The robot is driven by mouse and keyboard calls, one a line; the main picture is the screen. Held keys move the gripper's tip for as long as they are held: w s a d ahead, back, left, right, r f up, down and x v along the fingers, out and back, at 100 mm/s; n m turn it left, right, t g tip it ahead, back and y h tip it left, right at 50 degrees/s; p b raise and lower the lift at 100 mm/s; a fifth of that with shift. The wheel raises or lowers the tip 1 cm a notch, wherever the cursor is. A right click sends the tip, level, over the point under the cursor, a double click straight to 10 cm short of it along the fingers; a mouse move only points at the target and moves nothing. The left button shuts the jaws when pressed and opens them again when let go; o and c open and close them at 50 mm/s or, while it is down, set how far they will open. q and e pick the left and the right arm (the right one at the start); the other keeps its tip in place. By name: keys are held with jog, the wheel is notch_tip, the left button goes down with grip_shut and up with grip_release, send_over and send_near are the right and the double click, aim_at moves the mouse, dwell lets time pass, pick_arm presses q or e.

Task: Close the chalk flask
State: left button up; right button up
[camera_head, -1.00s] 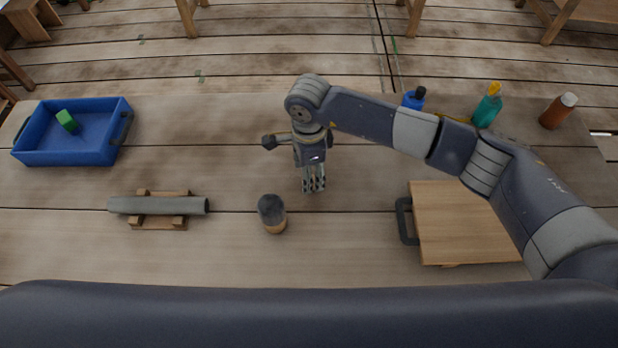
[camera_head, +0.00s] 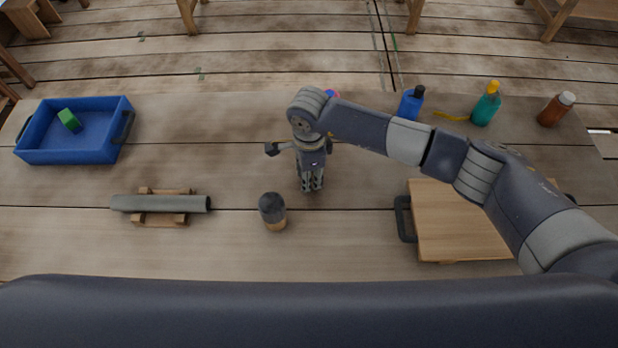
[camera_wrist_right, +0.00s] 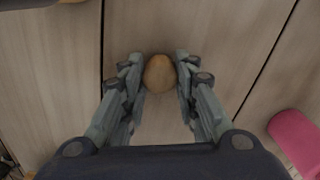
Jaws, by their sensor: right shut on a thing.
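A small cylinder with a dark upper part and a tan lower part (camera_head: 272,211) stands upright on the table, left of my right gripper and nearer to me; it seems to be the chalk flask. Its edge shows at the top left of the wrist view (camera_wrist_right: 28,4). I cannot tell whether its mouth is open. My right gripper (camera_head: 312,187) points down at the table. In the wrist view it (camera_wrist_right: 160,64) is shut on a rounded tan stopper-like piece (camera_wrist_right: 160,76), which the head view hides. My left gripper is not in view.
A grey tube (camera_head: 160,203) lies on a wooden cradle (camera_head: 158,221). A blue tray (camera_head: 60,158) holds a green block (camera_head: 69,120). A wooden board (camera_head: 460,225) lies right. Bottles (camera_head: 486,107) stand at the back right. A pink thing (camera_wrist_right: 296,130) lies beyond the gripper.

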jog(key=shift+r, duration=0.15)
jog(key=shift+w+r, duration=0.1)
jog(key=shift+r, duration=0.25)
pick_arm(q)
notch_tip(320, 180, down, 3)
jog(key=b, duration=0.2)
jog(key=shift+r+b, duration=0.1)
jog(key=shift+b, duration=0.3)
pick_arm(e)
notch_tip(320, 180, up, 9)
jog(key=shift+r, duration=0.1)
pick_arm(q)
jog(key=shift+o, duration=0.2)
